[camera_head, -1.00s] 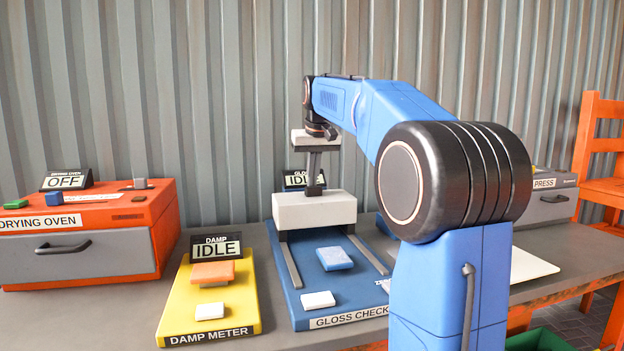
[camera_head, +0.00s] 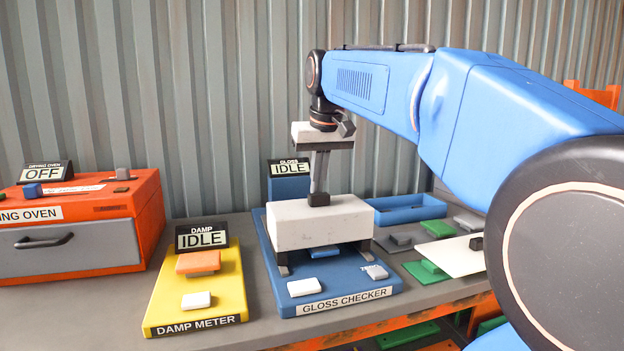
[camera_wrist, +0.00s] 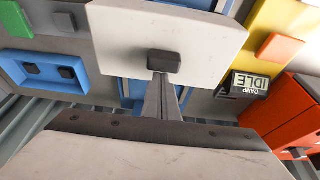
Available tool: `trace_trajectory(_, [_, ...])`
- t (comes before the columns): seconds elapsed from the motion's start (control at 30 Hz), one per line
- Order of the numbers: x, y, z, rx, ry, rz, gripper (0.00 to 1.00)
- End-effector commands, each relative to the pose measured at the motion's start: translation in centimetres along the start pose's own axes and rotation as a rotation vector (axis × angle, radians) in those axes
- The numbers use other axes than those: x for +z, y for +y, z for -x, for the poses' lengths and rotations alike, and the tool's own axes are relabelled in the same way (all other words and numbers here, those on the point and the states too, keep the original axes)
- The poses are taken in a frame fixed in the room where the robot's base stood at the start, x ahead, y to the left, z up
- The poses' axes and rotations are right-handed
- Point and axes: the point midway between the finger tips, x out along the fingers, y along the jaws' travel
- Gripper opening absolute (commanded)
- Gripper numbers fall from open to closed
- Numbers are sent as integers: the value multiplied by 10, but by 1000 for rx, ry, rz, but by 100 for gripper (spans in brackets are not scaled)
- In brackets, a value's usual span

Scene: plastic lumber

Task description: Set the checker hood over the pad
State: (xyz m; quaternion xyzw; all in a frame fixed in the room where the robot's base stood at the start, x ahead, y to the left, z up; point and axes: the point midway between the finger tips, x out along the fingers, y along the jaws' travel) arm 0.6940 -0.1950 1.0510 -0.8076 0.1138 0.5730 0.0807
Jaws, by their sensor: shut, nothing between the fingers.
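The checker hood (camera_head: 318,225) is a white box with a dark knob on top, standing on dark rails of the blue gloss checker (camera_head: 345,283). It sits toward the front of the checker and covers most of the pad area. A blue piece (camera_head: 325,252) shows at its front lower edge; the pad itself is mostly hidden. My gripper (camera_head: 319,190) points down at the knob, its fingers shut together with nothing between them. In the wrist view the fingertips (camera_wrist: 164,78) lie at the knob (camera_wrist: 163,60); whether they touch cannot be told.
A white button (camera_head: 304,287) and a grey zero button (camera_head: 376,271) lie at the checker's front. The yellow damp meter (camera_head: 195,315) and orange oven (camera_head: 100,245) stand left. A blue tray (camera_head: 408,215), green blocks (camera_head: 438,228) and a white plate (camera_head: 455,258) lie right.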

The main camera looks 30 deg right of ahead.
Motion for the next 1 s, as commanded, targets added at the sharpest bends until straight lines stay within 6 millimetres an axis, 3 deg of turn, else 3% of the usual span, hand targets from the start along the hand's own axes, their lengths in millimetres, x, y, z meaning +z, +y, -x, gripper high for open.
trace_trajectory(0.63, [10,0,2,0,-7,0,0])
trace_trajectory(0.77, [2,-1,-1,0,-7,1,0])
trace_trajectory(0.97, [-27,-4,-11,-1,-2,2,0])
trace_trajectory(1.0, [-29,-4,-3,-1,4,2,0])
